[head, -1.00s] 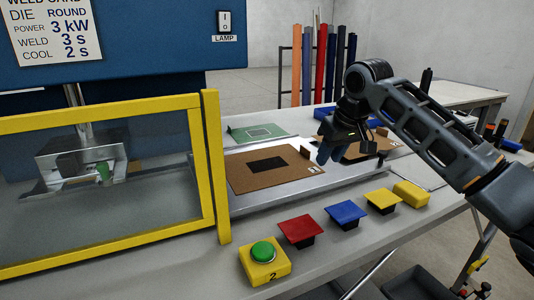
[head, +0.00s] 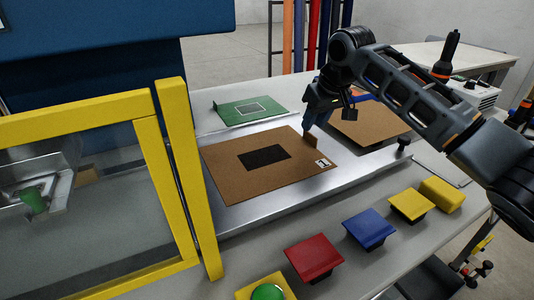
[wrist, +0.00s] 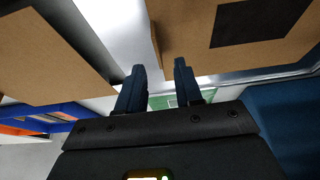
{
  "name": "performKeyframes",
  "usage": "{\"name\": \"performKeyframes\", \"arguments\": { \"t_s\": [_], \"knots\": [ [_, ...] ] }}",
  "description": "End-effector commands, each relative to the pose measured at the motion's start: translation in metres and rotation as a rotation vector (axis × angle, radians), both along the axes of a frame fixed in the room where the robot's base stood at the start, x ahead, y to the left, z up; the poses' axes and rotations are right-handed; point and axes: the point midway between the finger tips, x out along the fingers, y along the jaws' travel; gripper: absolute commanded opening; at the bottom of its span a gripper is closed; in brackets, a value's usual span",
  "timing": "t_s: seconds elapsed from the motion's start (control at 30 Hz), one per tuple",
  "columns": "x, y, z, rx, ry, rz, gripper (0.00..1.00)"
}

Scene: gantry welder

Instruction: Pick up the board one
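The board with a "1" label (head: 222,180) is brown with a black rectangle in its middle. It lies flat on a metal plate, with a small upright brown tab (head: 311,143) at its right edge. My gripper (head: 309,124) is just above and behind this tab, pointing down. In the wrist view its two dark blue fingers (wrist: 159,68) are apart with nothing held between them. The board's brown face (wrist: 185,40) fills the upper right there, with its tab edge (wrist: 155,45) just beyond the fingertips. I cannot tell whether they touch the tab.
A second brown board (head: 365,125) lies to the right, partly behind my arm. A green board (head: 240,112) lies behind. A yellow-framed guard (head: 182,170) stands close on the left. Red (head: 313,255), blue (head: 369,228) and yellow (head: 410,205) plates line the table front.

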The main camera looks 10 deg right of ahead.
Motion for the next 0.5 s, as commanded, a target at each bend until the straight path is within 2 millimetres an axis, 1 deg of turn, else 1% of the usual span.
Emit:
{"name": "performKeyframes", "arguments": {
  "t_s": [0.2, 0.33, 0.5],
  "knots": [
    [0.005, -0.001, -0.032, -0.002, 0.004, -0.001, 0.35],
    [0.009, 0.001, -0.042, -0.001, 0.002, 0.000, 0.35],
    [0.010, 0.001, -0.044, 0.000, 0.001, 0.000, 0.35]
  ]
}}
